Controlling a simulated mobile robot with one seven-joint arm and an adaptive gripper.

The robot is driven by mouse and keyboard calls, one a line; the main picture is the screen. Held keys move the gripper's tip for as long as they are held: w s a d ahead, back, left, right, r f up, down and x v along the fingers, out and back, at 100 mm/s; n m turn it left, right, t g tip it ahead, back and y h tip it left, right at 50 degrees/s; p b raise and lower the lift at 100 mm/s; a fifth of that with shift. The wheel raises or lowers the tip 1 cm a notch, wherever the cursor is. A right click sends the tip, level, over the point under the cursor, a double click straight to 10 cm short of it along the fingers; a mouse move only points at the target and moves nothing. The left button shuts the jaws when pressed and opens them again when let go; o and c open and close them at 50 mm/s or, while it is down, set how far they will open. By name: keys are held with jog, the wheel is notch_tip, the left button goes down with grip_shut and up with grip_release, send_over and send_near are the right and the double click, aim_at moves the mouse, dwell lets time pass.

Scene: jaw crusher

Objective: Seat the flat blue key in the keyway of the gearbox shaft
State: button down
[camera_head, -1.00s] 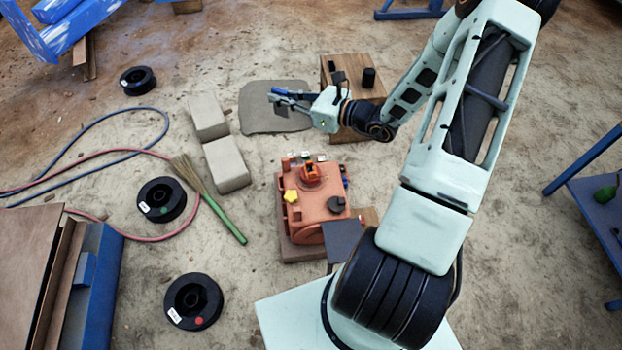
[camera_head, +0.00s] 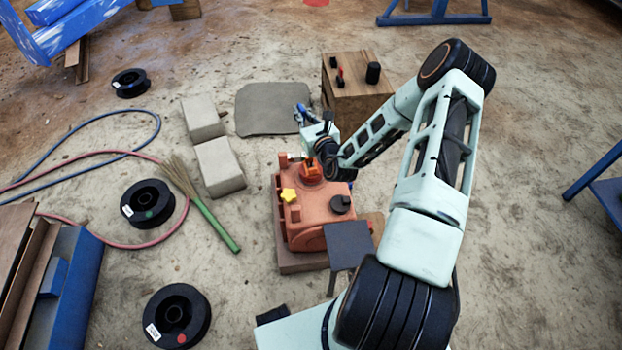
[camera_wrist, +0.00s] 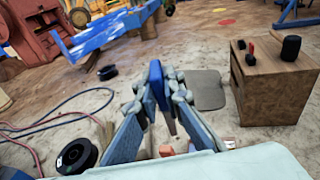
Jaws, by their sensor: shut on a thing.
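My gripper (camera_head: 303,113) is shut on the blue key (camera_wrist: 156,84), which stands between the fingertips in the wrist view. In the head view the key is a small blue spot, hard to make out from the fingers. The gripper is in the air beyond the orange-red gearbox (camera_head: 318,208), apart from it. My wrist and forearm hide part of the gearbox's far side. I cannot make out the shaft's keyway in either view.
A wooden crate (camera_head: 352,103) carrying small dark and red items stands right of the gripper. A grey mat (camera_head: 265,108) and two pale blocks (camera_head: 219,167) lie to the left. A broom (camera_head: 211,217), black spools (camera_head: 147,203) and hoses (camera_head: 95,152) lie further left.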

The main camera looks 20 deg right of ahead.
jog(key=d+f+m+h+b, duration=0.1)
jog(key=f+b, duration=0.2)
jog(key=f, duration=0.4)
jog(key=d+f+m+h+b, duration=0.1)
jog(key=f+b, duration=0.2)
jog(key=f, duration=0.5)
jog(key=d+f+h+b, duration=0.1)
jog(key=f+h+b, duration=0.1)
jog(key=f, duration=0.5)
jog(key=shift+f+m+b, duration=0.3)
jog(key=shift+m+b, duration=0.1)
jog(key=shift+b, duration=0.05)
jog(key=shift+f, duration=0.1)
jog(key=c, duration=2.5)
grip_release()
jog(key=shift+f, duration=0.1)
jog(key=o, duration=0.4)
jog(key=shift+r, duration=0.3)
jog(key=p+v, duration=0.4)
jog(key=v, duration=0.8)
